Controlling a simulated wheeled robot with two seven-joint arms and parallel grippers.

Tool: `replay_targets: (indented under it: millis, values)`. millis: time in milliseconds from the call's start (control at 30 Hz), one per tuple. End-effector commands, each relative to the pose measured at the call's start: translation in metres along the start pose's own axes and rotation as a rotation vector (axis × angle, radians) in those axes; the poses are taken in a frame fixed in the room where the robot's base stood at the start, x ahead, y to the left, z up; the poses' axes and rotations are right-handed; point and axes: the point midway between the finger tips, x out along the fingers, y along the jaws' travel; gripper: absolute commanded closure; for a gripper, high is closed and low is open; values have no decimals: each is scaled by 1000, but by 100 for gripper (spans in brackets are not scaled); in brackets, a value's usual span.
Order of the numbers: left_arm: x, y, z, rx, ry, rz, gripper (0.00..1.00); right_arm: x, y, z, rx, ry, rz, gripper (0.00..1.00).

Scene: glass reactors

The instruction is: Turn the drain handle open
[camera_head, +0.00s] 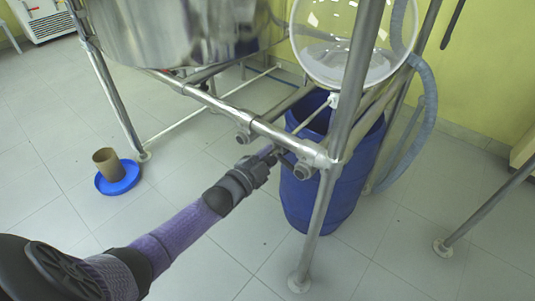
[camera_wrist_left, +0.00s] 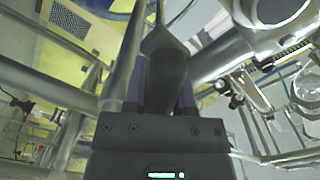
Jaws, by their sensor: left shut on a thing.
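My left arm comes in from the lower left in the head view. Its gripper (camera_head: 270,154) reaches the steel frame corner below the glass vessel (camera_head: 350,35). In the left wrist view, the gripper (camera_wrist_left: 162,95) is shut on a dark handle (camera_wrist_left: 172,68), which lies between its two fingers and points away from the palm. I take this to be the drain handle; in the head view it is mostly hidden by the gripper and the frame. The drain outlet (camera_head: 334,100) is under the glass vessel. My right gripper is in neither view.
A steel frame (camera_head: 230,113) with a diagonal leg (camera_head: 318,220) stands close around the gripper. A blue barrel (camera_head: 345,185) is behind it. A blue lid with a brown cup (camera_head: 105,162) lies on the floor at left. A grey hose (camera_head: 430,110) hangs at right.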

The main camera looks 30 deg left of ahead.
Motion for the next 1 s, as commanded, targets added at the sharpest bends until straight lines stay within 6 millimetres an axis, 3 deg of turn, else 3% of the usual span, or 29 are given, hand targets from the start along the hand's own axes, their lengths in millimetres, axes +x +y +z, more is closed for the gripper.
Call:
replay_targets:
  millis: [600, 1000]
  values:
    - [0, 0, 0, -572, -2, 1, 100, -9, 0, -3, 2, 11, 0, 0]
    - [0, 1, 0, -831, -2, 1, 100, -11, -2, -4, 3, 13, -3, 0]
